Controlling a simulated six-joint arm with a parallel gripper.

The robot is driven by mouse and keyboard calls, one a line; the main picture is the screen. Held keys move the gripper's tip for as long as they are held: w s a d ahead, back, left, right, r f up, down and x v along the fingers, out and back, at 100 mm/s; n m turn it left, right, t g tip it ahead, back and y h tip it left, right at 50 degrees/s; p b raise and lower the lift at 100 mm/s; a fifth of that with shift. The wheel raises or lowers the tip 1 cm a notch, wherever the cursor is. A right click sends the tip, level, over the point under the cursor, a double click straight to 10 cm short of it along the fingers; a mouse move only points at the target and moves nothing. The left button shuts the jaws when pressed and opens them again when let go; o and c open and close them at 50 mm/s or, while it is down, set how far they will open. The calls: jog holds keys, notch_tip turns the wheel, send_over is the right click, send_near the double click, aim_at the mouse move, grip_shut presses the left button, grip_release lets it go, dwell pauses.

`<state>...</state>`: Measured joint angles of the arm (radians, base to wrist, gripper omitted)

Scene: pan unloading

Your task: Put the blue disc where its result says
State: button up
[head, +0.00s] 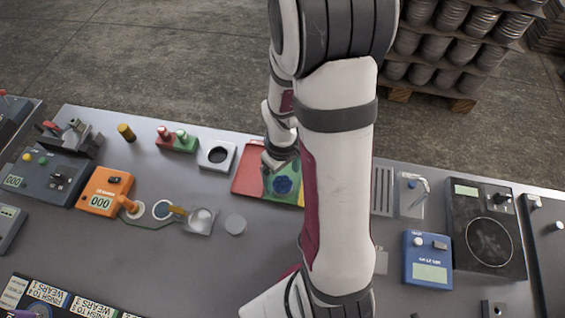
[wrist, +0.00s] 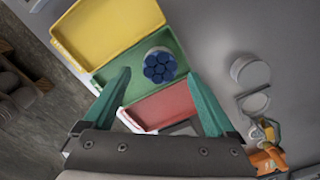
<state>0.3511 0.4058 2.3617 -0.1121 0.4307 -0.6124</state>
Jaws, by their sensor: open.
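The blue disc (head: 283,184) sits in the green section of a three-colour tray. In the wrist view the disc (wrist: 160,66) shows a lobed blue top and a pale side, near one edge of the green section (wrist: 140,82). The red section (wrist: 163,108) and yellow section (wrist: 105,30) lie on either side of it, both empty where visible.
A blue meter (head: 428,258) and a dark hotplate-like unit (head: 488,240) stand right of my arm.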

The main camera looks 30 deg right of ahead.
aim_at(281, 185)
notch_tip(281, 185, up, 9)
jog(key=s+a+r+m+y, duration=0.1)
jog(key=s+a+r+m, duration=0.6)
jog(key=s+a, duration=0.6)
jog(key=shift+r+y, duration=0.4)
jog(key=shift+r, duration=0.05)
jog(key=shift+s, duration=0.1)
